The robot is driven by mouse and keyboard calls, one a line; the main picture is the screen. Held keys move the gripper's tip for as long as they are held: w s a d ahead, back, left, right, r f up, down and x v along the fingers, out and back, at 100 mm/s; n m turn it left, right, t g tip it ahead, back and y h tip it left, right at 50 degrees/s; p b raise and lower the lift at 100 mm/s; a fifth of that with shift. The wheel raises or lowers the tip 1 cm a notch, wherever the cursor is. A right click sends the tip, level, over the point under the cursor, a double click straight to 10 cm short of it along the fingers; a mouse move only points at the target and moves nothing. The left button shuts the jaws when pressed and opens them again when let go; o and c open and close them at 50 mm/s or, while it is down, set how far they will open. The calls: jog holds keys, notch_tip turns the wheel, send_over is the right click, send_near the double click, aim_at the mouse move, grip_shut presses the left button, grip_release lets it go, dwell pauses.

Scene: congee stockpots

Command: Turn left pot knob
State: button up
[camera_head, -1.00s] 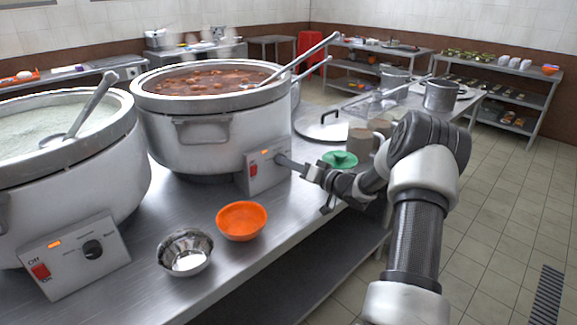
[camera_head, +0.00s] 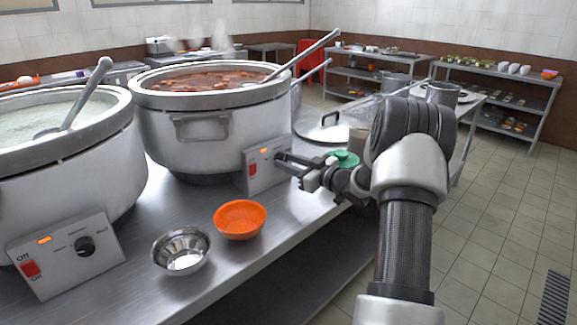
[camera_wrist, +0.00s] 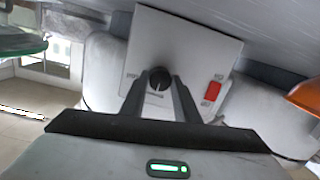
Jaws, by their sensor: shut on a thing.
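The left pot (camera_head: 80,170) holds pale congee and a ladle. Its control box has a black knob (camera_head: 84,245) and a red switch, with nothing touching them. The right pot (camera_head: 165,135) holds reddish-brown stew. My gripper (camera_head: 281,156) is at the right pot's control box (camera_head: 256,176), not at the left pot's. In the wrist view, the fingers of my gripper (camera_wrist: 157,88) are shut on the right pot's black knob (camera_wrist: 159,77), one on each side. A red switch (camera_wrist: 213,91) sits beside it on the box.
An orange bowl (camera_head: 240,219) and a steel bowl (camera_head: 181,251) stand on the steel counter (camera_head: 215,285) in front of the pots. The tiled floor (camera_head: 500,220) to the right is clear.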

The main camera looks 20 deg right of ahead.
jog(key=shift+n, duration=0.3)
jog(key=o, duration=1)
jog(key=shift+o, duration=0.2)
jog(key=shift+s, duration=0.1)
jog(key=p+v, duration=0.3)
jog(key=v, duration=1.4)
jog(key=shift+s, duration=0.1)
